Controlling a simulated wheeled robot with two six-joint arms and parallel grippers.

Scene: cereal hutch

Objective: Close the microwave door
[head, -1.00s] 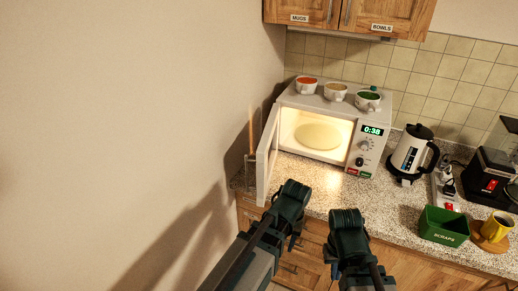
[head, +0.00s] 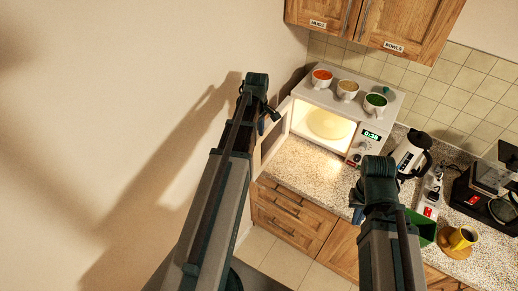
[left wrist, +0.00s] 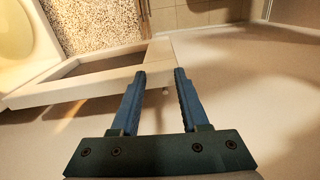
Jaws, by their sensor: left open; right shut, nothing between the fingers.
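The white microwave (head: 340,92) stands on the counter with its lit inside visible and a plate in it. Its door (head: 271,145) is swung wide open to the left, partly hidden behind my left arm. In the left wrist view the door (left wrist: 80,84) spans the left half and its end lies just past my fingertips. My left gripper (head: 268,118) is open at the outer side of the door. In the left wrist view, the gap between its fingers (left wrist: 160,75) is empty. My right gripper (head: 357,205) is shut and empty, in front of the counter.
Several cups (head: 348,90) stand on top of the microwave. A kettle (head: 409,155), a coffee machine (head: 485,188), a green scraps bin (head: 421,228) and a yellow mug (head: 463,238) are to the right. A bare wall (head: 120,100) is close on the left.

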